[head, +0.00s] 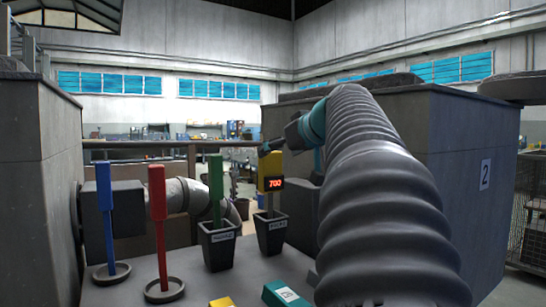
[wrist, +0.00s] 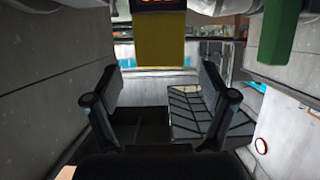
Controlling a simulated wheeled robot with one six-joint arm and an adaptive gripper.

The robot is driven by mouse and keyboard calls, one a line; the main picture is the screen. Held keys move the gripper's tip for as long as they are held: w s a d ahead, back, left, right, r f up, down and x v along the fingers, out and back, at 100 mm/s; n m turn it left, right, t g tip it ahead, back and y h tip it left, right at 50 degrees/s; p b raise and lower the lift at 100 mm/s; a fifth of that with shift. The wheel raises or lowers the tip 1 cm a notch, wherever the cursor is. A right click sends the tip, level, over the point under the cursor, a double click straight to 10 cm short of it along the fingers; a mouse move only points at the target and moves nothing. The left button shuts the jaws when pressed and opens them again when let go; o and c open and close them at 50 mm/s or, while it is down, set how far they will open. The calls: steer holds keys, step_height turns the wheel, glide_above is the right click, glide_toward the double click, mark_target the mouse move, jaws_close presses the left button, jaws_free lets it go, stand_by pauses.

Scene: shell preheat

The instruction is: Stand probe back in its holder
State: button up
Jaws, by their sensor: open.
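The probe (head: 270,167) has a yellow head, a red lit display reading 700 and a thin stem. In the head view it stands upright with its stem in a dark, labelled holder (head: 271,238); the stem's lower end is hidden inside. My gripper (head: 268,149) is at the top of the yellow head. In the wrist view my gripper (wrist: 161,80) has its fingers spread, with nothing held between them. The yellow head (wrist: 160,52) shows upside down just beyond the fingertips, with a gap to either side. Whether any finger touches it I cannot tell.
A green tool (head: 215,185) stands in a second dark holder (head: 217,248) to the left. Blue (head: 105,205) and red (head: 158,220) tools stand in round dishes farther left. Yellow (head: 222,302) and teal (head: 285,295) blocks lie at the front. A large grey cabinet (head: 450,170) is at right.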

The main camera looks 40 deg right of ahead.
steer(key=v, duration=0.7)
steer(key=shift+s, duration=0.35)
steer(key=shift+r, duration=0.15)
